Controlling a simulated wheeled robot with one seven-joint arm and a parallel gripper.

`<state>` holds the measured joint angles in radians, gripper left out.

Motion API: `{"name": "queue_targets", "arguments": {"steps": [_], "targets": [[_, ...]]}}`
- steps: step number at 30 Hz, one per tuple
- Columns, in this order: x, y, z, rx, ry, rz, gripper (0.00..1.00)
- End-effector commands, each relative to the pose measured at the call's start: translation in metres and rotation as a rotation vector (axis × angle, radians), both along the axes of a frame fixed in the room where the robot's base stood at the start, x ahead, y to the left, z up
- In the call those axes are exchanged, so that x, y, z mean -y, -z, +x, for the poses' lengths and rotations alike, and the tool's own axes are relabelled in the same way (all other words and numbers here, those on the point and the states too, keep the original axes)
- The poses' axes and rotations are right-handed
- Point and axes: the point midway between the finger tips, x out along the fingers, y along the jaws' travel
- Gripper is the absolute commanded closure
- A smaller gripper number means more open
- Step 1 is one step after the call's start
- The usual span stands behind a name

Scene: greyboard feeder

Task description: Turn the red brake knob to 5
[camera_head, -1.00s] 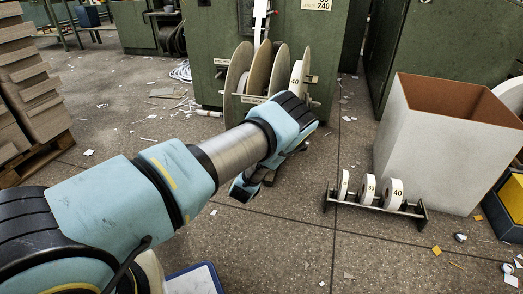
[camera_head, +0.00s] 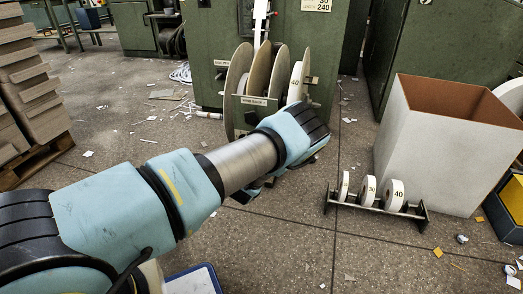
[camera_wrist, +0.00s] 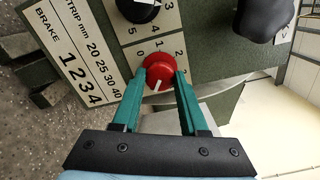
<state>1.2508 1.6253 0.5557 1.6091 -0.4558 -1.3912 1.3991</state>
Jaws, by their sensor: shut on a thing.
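The red brake knob (camera_wrist: 159,73) is in the wrist view, on a cream dial plate. A white pointer line on it points downward in the picture, slightly left. The dial figures 0, 1 and 2 show around its upper side and a 3 at its right. The figures below the knob are hidden by my gripper. My gripper (camera_wrist: 161,78) has its teal fingers on either side of the knob, shut on it. In the head view my own arm hides the knob and most of the gripper.
A black knob (camera_wrist: 138,8) sits just above the red one, and a black part (camera_wrist: 265,18) juts out at upper right. In the head view, reels (camera_head: 262,80) stand on the green machine (camera_head: 215,50). A rack (camera_head: 376,208) of small rolls and a white bin (camera_head: 440,150) stand right.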

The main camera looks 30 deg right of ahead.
Motion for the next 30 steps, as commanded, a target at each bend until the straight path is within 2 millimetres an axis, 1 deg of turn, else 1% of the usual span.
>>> {"name": "queue_targets", "arguments": {"steps": [1,2,9,17,20,23,30], "targets": [[-0.001,0.001,0.0,0.0,-0.002,0.003,1.0],[-0.001,0.001,0.0,0.0,-0.002,0.003,0.54],[-0.001,0.0,0.0,0.0,-0.001,0.0,0.27],[-0.001,0.0,-0.001,-0.001,0.0,0.001,0.27],[-0.005,0.0,-0.005,-0.002,-0.001,0.002,0.27],[-0.014,-0.001,-0.016,-0.003,-0.002,0.004,0.27],[-0.047,-0.001,-0.051,-0.003,0.0,0.005,0.27]]}}
